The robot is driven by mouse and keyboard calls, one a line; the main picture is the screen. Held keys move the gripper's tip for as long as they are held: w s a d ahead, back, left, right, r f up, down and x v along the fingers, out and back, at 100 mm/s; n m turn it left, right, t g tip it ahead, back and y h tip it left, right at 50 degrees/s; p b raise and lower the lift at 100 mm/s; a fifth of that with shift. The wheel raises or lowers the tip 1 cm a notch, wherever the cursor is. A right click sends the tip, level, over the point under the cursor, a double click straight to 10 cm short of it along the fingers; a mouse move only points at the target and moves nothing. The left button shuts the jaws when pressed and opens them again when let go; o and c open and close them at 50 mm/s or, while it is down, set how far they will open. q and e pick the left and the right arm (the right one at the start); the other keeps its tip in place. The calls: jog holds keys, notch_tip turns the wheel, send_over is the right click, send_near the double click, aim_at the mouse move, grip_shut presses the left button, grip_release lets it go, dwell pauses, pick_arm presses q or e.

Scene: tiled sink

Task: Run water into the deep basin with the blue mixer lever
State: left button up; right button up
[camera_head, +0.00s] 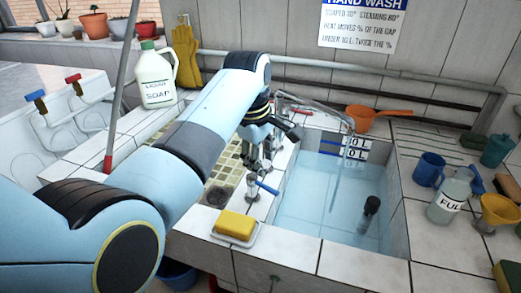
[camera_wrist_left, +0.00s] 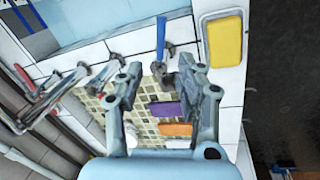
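The blue mixer lever (camera_head: 267,187) sits on a short chrome tap body (camera_head: 252,190) on the tiled ledge beside the deep basin (camera_head: 320,247). It also shows in the left wrist view (camera_wrist_left: 161,38), just beyond the fingertips. My left gripper (camera_head: 258,160) is over the ledge behind the lever. In the wrist view its fingers (camera_wrist_left: 158,70) are apart with nothing between them, and it does not appear to touch the lever. The chrome spout (camera_head: 325,108) reaches over the basin. A thin pale streak hangs below its end, and clear bluish water stands in the basin. My right gripper is not in view.
A yellow sponge (camera_head: 236,224) lies in a white dish in front of the lever. A dark cylinder (camera_head: 370,208) stands in the basin. An orange pan (camera_head: 372,112), blue mug (camera_head: 429,168) and clear bottle (camera_head: 450,195) crowd the right. A soap jug (camera_head: 155,80) stands behind my left arm.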

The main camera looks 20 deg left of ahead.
pick_arm(q)
jog(key=shift+s+a+r, duration=0.1)
jog(key=shift+s+r, duration=0.05)
jog(key=shift+r, duration=0.55)
jog(key=shift+s+r, duration=0.1)
jog(key=shift+r, duration=0.55)
dwell(3.0)
